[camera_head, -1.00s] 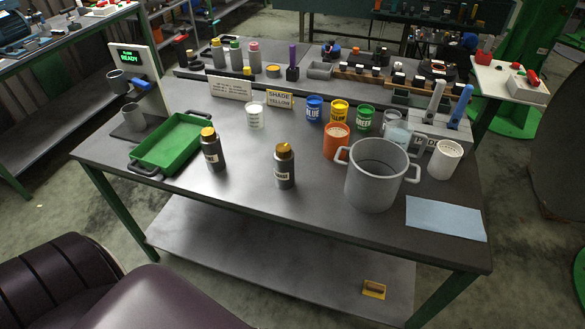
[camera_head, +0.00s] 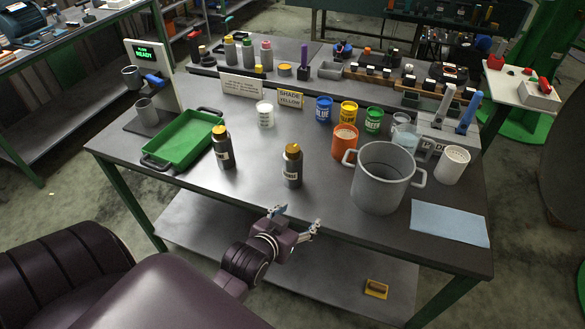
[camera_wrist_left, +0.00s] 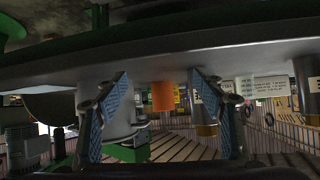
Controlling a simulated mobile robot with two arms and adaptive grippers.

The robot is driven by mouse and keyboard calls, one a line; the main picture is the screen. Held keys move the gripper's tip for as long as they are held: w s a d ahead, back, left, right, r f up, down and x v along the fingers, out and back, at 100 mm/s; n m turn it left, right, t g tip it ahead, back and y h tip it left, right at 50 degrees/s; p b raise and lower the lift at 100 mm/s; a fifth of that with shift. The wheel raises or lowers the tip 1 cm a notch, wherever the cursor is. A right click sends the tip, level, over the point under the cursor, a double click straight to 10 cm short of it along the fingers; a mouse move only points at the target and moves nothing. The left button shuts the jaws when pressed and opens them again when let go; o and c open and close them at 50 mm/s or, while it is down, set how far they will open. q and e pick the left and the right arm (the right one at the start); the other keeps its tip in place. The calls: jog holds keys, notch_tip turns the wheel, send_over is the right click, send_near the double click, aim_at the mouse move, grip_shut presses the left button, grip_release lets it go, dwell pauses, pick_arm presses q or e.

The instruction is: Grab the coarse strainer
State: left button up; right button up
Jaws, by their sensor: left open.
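Two cups with pale, speckled tops could be strainers: an orange one (camera_head: 344,146) behind the grey pot and a white one (camera_head: 452,168) right of it. I cannot tell which is the coarse strainer. The orange cup also shows in the left wrist view (camera_wrist_left: 163,97), which looks upside down. My left gripper (camera_head: 297,221) is open and empty in front of the table's near edge, well short of both cups. In the left wrist view its two blue-padded fingers (camera_wrist_left: 155,108) stand apart. My right gripper is not in view.
The grey two-handled pot (camera_head: 380,182) partly blocks the way to the orange cup. Two dark bottles (camera_head: 223,150) (camera_head: 292,168) stand left of it. A green tray (camera_head: 183,142) lies at left, a blue cloth (camera_head: 450,222) at right. Paint cans (camera_head: 348,113) stand behind.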

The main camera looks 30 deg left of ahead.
aim_at(290, 165)
pick_arm(q)
jog(key=w+a+t, duration=0.1)
jog(key=w+a+r+t+y, duration=0.1)
jog(key=w+a+r+n, duration=0.1)
jog(key=shift+w+a+r+t, duration=0.25)
jog(key=shift+w+t, duration=0.15)
jog(key=a+r+t+y, duration=0.1)
jog(key=w+a+r+n+t+y, duration=0.1)
jog(key=a, duration=0.1)
jog(key=shift+w+a+r, duration=0.15)
jog(key=shift+w+r, duration=0.05)
jog(key=shift+r, duration=0.2)
jog(key=shift+w+a+r+n+t+y, duration=0.2)
jog(key=shift+a+r+n+t+y, duration=0.25)
jog(key=shift+y, duration=0.15)
jog(key=shift+p+x, duration=0.3)
jog(key=shift+x, duration=0.6)
jog(key=p+x, duration=0.1)
jog(key=x, duration=0.4)
jog(key=shift+s+a+f+p, duration=0.1)
jog(key=shift+p, duration=0.3)
jog(key=shift+w+a+f, duration=0.1)
jog(key=shift+w+a, duration=0.05)
jog(key=shift+w, duration=0.2)
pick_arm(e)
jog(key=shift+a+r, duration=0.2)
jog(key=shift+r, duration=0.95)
